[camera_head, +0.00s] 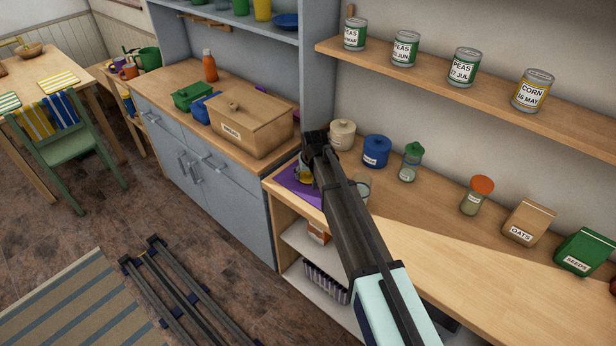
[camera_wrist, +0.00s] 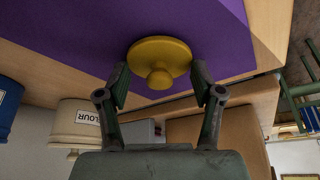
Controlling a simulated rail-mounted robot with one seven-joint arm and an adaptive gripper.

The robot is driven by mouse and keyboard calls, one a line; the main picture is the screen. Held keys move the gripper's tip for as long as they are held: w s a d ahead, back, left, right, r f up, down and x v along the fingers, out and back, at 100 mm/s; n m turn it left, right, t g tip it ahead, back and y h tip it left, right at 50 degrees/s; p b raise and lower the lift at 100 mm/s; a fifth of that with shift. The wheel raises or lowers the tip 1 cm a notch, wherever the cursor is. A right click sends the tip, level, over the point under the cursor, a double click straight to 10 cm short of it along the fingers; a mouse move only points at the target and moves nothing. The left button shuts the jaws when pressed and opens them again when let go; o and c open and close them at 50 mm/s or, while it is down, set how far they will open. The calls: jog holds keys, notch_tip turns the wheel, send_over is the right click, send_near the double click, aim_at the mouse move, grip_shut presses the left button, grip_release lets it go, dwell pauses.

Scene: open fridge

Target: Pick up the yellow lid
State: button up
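The yellow lid (camera_wrist: 160,55) lies on a purple mat (camera_wrist: 75,25) in the wrist view, with its round knob toward the camera. In the head view, the lid (camera_head: 302,174) shows only in part on the purple mat (camera_head: 295,188), mostly hidden by my gripper. My gripper (camera_wrist: 160,80) is open, with one finger on each side of the lid's knob and near the lid's rim. I cannot tell whether the fingers touch the lid. In the head view my gripper (camera_head: 314,158) is over the left end of the wooden counter.
A cream canister (camera_head: 342,135) and a blue canister (camera_head: 376,152) stand close behind my gripper. A glass jar (camera_head: 361,186) stands right beside my arm. A wooden bread box (camera_head: 250,122) is to the left. The shelf (camera_head: 440,85) above holds several cans.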

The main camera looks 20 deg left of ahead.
jog(key=shift+r, duration=0.1)
jog(key=shift+c, duration=0.5)
